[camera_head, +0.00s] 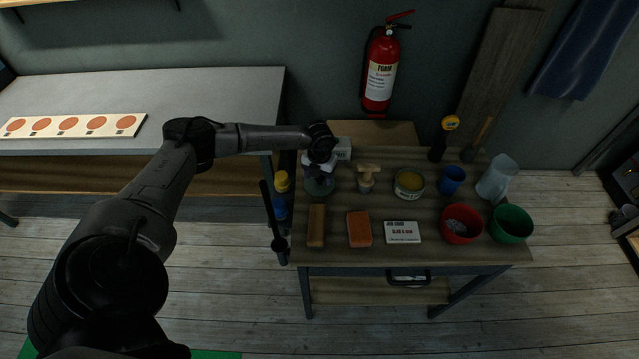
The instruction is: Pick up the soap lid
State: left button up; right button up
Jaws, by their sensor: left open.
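My left arm reaches in from the left, and its gripper (319,171) hangs over the back left of the wooden workbench (385,259). The gripper is open and points down. A dark greenish round thing (320,188) lies just below it; this may be the soap lid, but the gripper covers part of it. I cannot tell whether the fingers touch it. An open round tin (409,183) with yellow content, perhaps the soap, stands to the right of it. My right gripper is not in view.
A brush (367,178) stands between gripper and tin. An orange block (359,229), brown block (316,226) and white label card (402,232) lie in front. A blue cup (452,180), red bowl (461,223), green bowl (511,223) and clear jug (497,179) fill the right side.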

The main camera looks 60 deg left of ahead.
pick_arm(q)
jog(key=shift+f, duration=0.4)
jog(key=shift+c, duration=0.4)
jog(key=c, duration=0.9)
jog(key=shift+r, duration=0.15)
jog(key=shift+c, duration=0.2)
